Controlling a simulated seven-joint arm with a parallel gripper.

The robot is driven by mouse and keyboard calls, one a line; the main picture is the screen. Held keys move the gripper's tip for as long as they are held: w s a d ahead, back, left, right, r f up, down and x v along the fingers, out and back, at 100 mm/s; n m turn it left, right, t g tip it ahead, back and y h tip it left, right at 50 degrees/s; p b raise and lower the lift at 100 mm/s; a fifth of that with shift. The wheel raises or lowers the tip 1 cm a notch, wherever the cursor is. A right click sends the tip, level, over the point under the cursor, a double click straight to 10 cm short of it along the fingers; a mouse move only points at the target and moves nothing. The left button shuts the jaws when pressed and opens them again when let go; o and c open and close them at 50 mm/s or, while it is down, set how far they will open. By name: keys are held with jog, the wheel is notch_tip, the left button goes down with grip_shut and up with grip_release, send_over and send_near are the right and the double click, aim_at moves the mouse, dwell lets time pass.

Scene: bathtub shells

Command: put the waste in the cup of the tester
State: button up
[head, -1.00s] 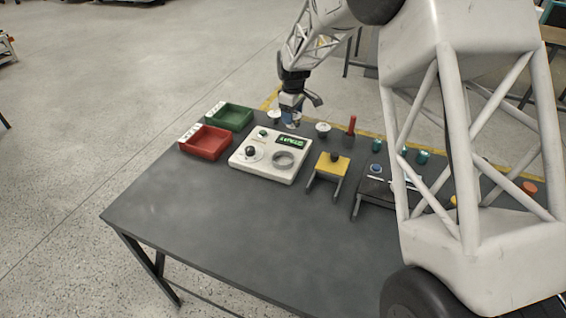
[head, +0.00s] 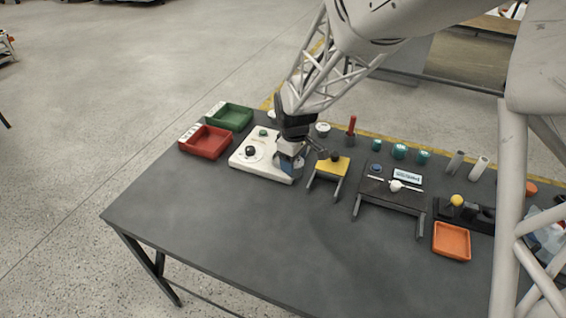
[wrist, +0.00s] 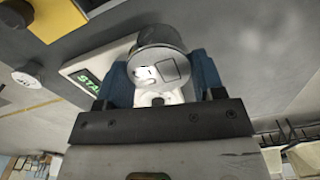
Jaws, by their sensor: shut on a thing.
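My gripper has blue fingers and is shut on a round, greyish, shiny jar (wrist: 160,68), seen between the fingers in the wrist view. I cannot tell what the jar contains. The gripper is over the tester's right part, where the cup is. I cannot tell whether the jar touches the cup. The tester's green display (wrist: 87,80) shows in the wrist view.
A red tray (head: 205,143) and a green tray (head: 230,117) stand left of the tester. A yellow-topped stand (head: 333,165) is close on its right. A white-lidded jar (head: 323,129) stands behind. The table's front left is clear.

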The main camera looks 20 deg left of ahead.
jog(key=s, duration=0.1)
jog(key=s+d, duration=0.1)
jog(key=s, duration=0.1)
jog(key=s+d, duration=0.1)
jog(key=shift+s+d+f, duration=0.15)
jog(key=shift+s+f, duration=0.05)
jog(key=shift+f, duration=0.15)
jog(key=w+a, duration=0.3)
jog(key=w, duration=0.1)
jog(key=w+a+f, duration=0.1)
jog(key=w+a, duration=0.2)
jog(key=w, duration=0.1)
jog(key=w+a, duration=0.3)
jog(key=w, duration=0.2)
jog(key=shift+a+f, duration=0.25)
jog(key=shift+a, duration=0.05)
jog(key=shift+f, duration=0.1)
jog(key=shift+f, duration=1.65)
jog(key=shift+f, duration=0.15)
